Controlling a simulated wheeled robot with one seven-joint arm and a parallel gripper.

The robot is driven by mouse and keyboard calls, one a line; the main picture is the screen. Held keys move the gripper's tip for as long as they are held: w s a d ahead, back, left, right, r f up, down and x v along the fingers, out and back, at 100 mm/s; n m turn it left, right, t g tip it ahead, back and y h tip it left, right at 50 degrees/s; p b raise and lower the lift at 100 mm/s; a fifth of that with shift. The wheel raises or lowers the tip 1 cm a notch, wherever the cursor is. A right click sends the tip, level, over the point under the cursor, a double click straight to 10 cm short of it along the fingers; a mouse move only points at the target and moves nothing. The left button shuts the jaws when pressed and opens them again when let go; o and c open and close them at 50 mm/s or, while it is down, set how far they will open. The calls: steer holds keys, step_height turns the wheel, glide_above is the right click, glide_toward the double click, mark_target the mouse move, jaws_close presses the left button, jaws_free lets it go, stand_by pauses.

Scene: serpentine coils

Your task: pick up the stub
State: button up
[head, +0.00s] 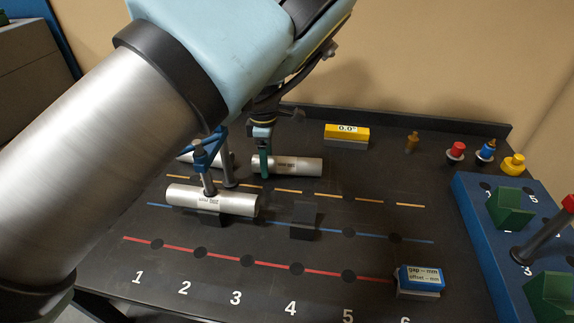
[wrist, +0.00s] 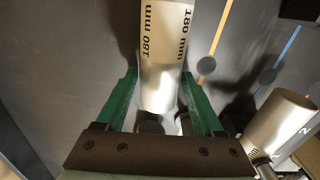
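A silver cylinder (head: 297,166), which I take to be the stub, lies on the dark board behind the orange dashed line. It also shows in the wrist view (wrist: 165,60), labelled "180 mm". My gripper (head: 263,163) is at its left end, with one green finger in front of it. In the wrist view my gripper (wrist: 159,75) has its green fingers on either side of the cylinder's near end. A narrow gap shows at the left finger; the right finger looks very close to it. The gripper looks open. The far end of the cylinder is out of the wrist view.
Another silver pipe (head: 235,203) rests in front, on a dark support, with blue and grey fixtures beside it; a third cylinder (head: 222,159) is partly hidden behind. An empty dark support (head: 304,218) stands to the right. A yellow display (head: 346,131) is behind. A blue rack (head: 470,205) is at right.

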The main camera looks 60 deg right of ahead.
jaws_close()
stand_by(0.3)
steer(key=shift+r, duration=0.1)
